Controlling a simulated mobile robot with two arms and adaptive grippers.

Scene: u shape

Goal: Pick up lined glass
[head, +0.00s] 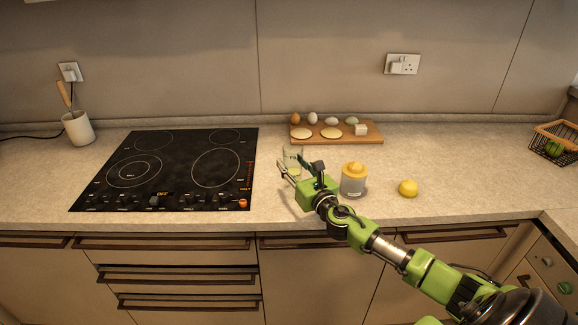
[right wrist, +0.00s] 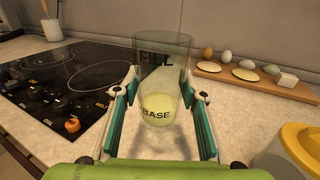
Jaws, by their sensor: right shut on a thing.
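The lined glass (right wrist: 162,75) is a clear tumbler with the words FILL and BASE on it and a pale yellow lower part. In the right wrist view it stands upright between the two fingers of my right gripper (right wrist: 160,112), which is shut on it. In the head view the glass (head: 293,158) shows just beyond my right gripper (head: 298,168), partly hidden by the fingers. I cannot tell whether its bottom touches the counter. My left gripper is not in view.
A black cooktop (head: 165,168) lies to the left. A wooden board (head: 345,138) with eggs and other food is behind. A yellow-topped juicer (head: 354,180) and a lemon (head: 408,188) stand to the right. A wire basket (head: 555,142) is far right.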

